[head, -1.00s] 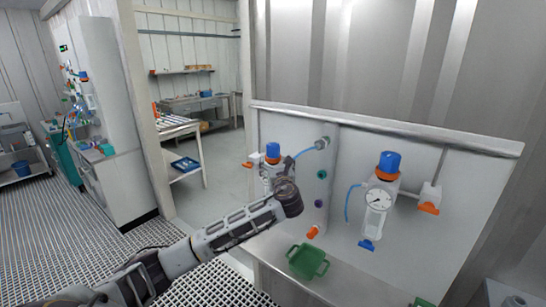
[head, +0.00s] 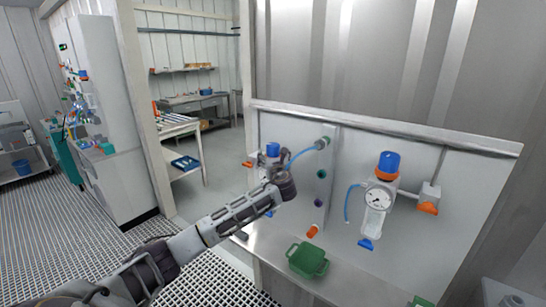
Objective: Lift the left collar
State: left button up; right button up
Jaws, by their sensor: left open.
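The left regulator has a blue knob (head: 272,149) and stands on the white panel (head: 300,135). Its collar, just below the knob, is largely hidden behind my gripper and cannot be made out clearly. My left gripper (head: 284,157) is open, in front of and just right of the left regulator, close to the knob. Whether its fingers touch the collar cannot be told. My right gripper is not in view.
The right regulator, with a blue knob (head: 389,162), orange collar (head: 387,175) and gauge (head: 379,199), stands clear to the right. A green tray (head: 308,260) lies on the ledge below.

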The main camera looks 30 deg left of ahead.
pick_arm(q)
jog(key=c, duration=1.5)
jog(key=shift+r, duration=0.15)
jog(key=shift+r+p, duration=0.7)
jog(key=shift+p, duration=0.65)
jog(key=shift+r, duration=0.1)
jog(key=o, duration=1.5)
